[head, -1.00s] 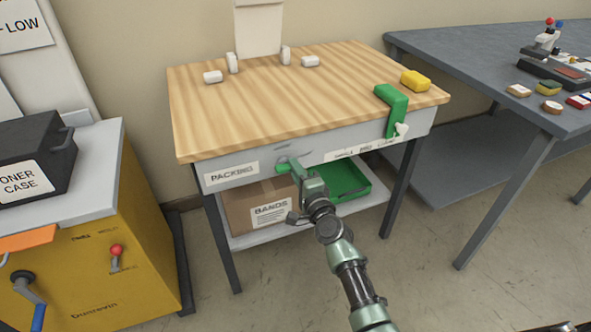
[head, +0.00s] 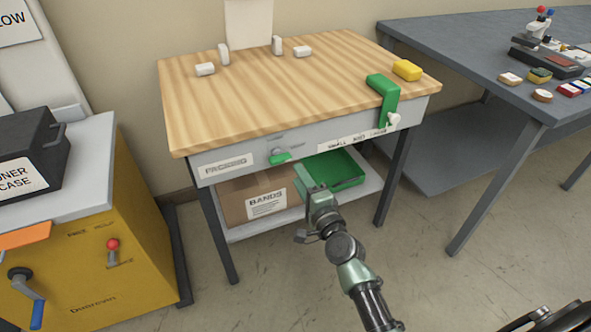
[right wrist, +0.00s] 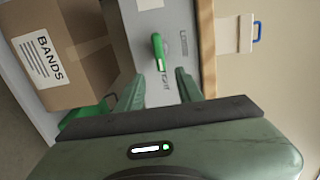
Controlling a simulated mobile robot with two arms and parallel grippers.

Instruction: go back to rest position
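My right gripper (head: 306,174) is in front of the packing table (head: 300,92), below its front edge. In the right wrist view its two fingers (right wrist: 160,88) stand apart with nothing between them, so it is open and empty. A small lever with a green grip (head: 279,157) is on the table's grey front panel, apart from the gripper. The grip also shows beyond the fingertips in the right wrist view (right wrist: 158,50). My left gripper is in neither view.
A cardboard box marked BANDS (head: 237,204) and a green tray (head: 345,178) sit on the lower shelf. A green clamp (head: 384,88) is at the table's right edge. A yellow cabinet (head: 85,245) stands left, a grey table (head: 460,50) right. Floor in front is clear.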

